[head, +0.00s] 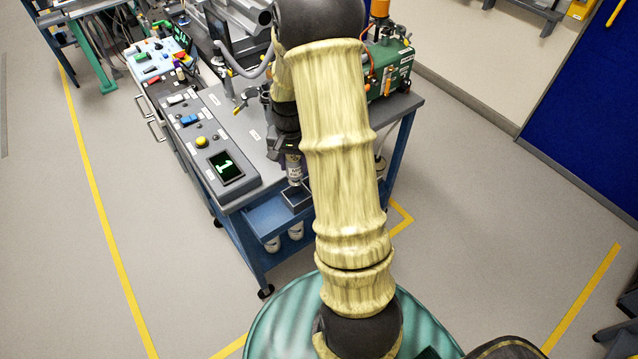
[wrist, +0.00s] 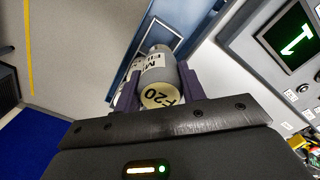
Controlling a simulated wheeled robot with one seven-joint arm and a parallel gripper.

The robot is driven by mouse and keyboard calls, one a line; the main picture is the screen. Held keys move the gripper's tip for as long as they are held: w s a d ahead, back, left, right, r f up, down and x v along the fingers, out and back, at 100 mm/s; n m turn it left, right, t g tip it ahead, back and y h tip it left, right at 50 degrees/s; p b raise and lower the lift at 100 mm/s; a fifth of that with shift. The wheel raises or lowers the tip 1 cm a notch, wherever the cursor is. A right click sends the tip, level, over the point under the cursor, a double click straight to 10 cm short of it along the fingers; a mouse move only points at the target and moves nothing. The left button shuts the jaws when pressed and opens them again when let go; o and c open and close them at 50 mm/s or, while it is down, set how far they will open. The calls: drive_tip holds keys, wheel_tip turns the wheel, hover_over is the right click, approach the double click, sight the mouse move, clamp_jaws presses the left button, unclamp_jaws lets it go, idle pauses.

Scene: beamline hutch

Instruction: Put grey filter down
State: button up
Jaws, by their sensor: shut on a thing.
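The grey filter (wrist: 156,72) is a small grey cylinder with a white printed label and a pale yellow end cap with black marking. My gripper (wrist: 160,84) is shut on it, with one dark purple finger on each side. In the head view the filter (head: 294,168) hangs below my gripper at the front edge of the cart, above a small square dark tray (head: 297,197). The tray also shows beyond the filter in the wrist view (wrist: 165,37). A gap between filter and tray is hard to judge. My arm hides part of the cart.
The blue-framed cart (head: 237,204) has a grey control panel with a green display (head: 226,167) reading 1. Similar pale cylinders (head: 296,230) stand on its lower shelf. A green machine (head: 390,70) and hoses crowd the back. Floor at left is clear.

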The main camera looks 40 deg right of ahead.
sight(295, 177)
drive_tip(key=shift+s+r, duration=0.1)
drive_tip(key=shift+f+p, duration=0.45)
drive_tip(key=shift+f, duration=2.5)
drive_tip(key=shift+f+p, duration=0.3)
drive_tip(key=shift+f, duration=1.8)
drive_tip(key=shift+f, duration=0.15)
drive_tip(key=o, duration=1)
